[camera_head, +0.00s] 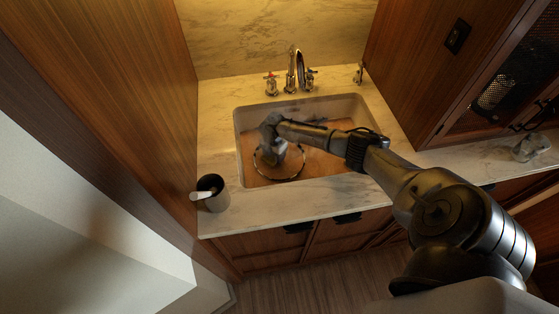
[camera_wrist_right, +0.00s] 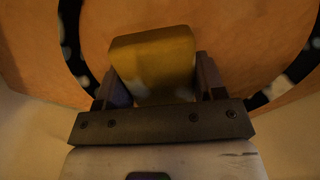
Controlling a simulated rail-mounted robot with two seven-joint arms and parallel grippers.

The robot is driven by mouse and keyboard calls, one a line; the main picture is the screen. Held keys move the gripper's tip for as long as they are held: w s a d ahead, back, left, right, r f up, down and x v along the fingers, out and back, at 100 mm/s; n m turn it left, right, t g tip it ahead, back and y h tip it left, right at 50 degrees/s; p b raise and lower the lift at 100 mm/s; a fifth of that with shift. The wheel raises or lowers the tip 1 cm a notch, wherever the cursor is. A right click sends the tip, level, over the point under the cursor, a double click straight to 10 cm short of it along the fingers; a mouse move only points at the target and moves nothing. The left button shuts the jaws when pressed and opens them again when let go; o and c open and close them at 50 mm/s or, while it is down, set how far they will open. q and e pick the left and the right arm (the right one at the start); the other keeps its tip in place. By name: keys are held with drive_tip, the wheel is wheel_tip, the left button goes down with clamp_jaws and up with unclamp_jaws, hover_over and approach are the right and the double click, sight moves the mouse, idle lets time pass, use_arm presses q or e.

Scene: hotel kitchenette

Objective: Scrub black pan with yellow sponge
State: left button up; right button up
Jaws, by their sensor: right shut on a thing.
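The yellow sponge (camera_wrist_right: 155,62) sits between the two fingers of my right gripper (camera_wrist_right: 155,85), which is shut on it. In the head view the right gripper (camera_head: 273,150) reaches into the sink over the pan, and the sponge is hard to make out there. The pan (camera_head: 290,173) lies in the sink and shows as a round dark rim with an orange-brown inside. Its black rim (camera_wrist_right: 73,45) has pale spots in the wrist view. The sponge is over the pan's inside; I cannot tell whether it touches. My left gripper is not in view.
The white sink (camera_head: 240,150) is set in a marble counter (camera_head: 330,205). A faucet (camera_head: 292,70) stands behind it. A wooden cabinet (camera_head: 420,70) bounds the right side.

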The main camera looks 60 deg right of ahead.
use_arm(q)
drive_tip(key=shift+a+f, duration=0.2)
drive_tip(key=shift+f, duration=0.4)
use_arm(e)
drive_tip(key=shift+w, duration=0.55)
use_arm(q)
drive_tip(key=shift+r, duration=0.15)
use_arm(e)
drive_tip(key=shift+r, duration=0.1)
wheel_tip(320, 180, up, 4)
drive_tip(key=p, duration=0.3)
drive_tip(key=shift+f, duration=0.2)
wheel_tip(320, 180, up, 7)
drive_tip(key=p, duration=0.6)
drive_tip(key=shift+p, duration=0.4)
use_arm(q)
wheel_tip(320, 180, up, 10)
